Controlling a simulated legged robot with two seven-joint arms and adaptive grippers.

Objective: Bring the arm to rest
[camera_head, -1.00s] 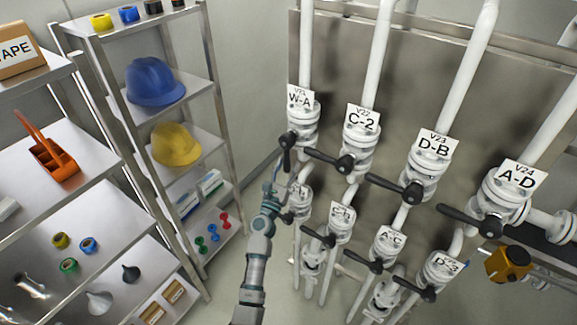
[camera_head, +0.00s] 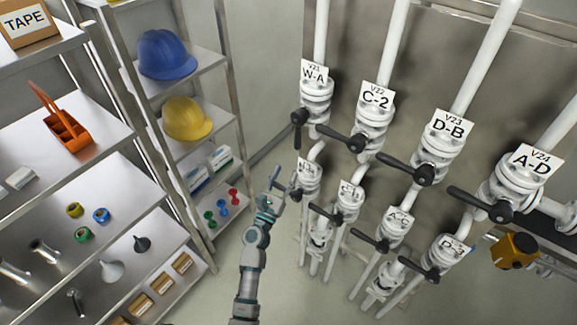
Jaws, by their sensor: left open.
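My left arm rises from the bottom middle of the head view. Its gripper (camera_head: 271,192) is open and empty, pointing up and away. It shows just left of the lower valve (camera_head: 306,180) at the left end of the lower row; I cannot tell whether they touch. The upper valve W-A (camera_head: 316,100) is above it, with its black handle (camera_head: 299,127) pointing down. My right gripper is not in view.
Valves C-2 (camera_head: 373,120), D-B (camera_head: 441,152) and A-D (camera_head: 516,187) with black handles run right. A yellow device (camera_head: 514,251) sits lower right. Shelves hold a blue helmet (camera_head: 167,54), a yellow helmet (camera_head: 187,119) and an orange tool carrier (camera_head: 67,130). Bare floor lies around my arm.

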